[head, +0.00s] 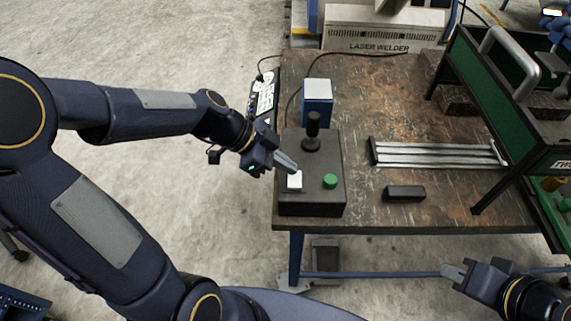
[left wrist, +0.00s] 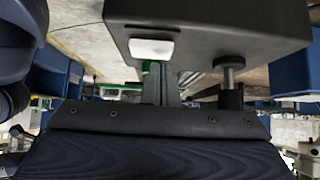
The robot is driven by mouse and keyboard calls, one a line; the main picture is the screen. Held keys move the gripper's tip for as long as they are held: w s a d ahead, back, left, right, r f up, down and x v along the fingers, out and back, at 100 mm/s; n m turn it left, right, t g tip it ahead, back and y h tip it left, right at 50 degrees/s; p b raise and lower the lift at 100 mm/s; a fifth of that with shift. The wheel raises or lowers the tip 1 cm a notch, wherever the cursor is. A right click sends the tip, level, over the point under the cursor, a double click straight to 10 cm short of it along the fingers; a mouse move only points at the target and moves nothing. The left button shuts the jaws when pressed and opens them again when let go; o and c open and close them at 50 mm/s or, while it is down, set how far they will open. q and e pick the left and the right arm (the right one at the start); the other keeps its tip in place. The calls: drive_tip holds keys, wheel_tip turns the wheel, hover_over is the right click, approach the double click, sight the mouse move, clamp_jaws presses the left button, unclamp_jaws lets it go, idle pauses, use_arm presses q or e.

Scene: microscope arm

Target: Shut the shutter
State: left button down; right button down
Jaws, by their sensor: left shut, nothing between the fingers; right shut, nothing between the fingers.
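A dark control box (head: 310,205) stands at the table's left front edge. On top are a white square button (head: 295,180) at front left, a round green button (head: 330,181) at front right and a black joystick (head: 313,128) behind. No part is marked as a shutter. My left gripper (head: 289,164) is shut and empty, its fingertips just behind the white button; contact cannot be told. In the left wrist view the shut fingers (left wrist: 161,85) are near the white button (left wrist: 151,48) and the joystick (left wrist: 231,72). My right gripper (head: 455,270) is shut and empty, in front of the table.
The worn brown table (head: 385,110) holds a blue box with a white top (head: 317,96), metal rails (head: 435,152), a small black block (head: 404,193) and a green-panelled frame with a handle (head: 500,90). A keypad (head: 263,95) is at the left edge. Space around the black block is clear.

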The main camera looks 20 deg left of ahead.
use_arm(q)
drive_tip(key=shift+f, duration=0.35)
drive_tip(key=shift+w+f+g+b, duration=0.1)
drive_tip(key=shift+f+g+b, duration=0.2)
drive_tip(key=shift+f+b, duration=0.15)
drive_tip(key=shift+r, duration=0.15)
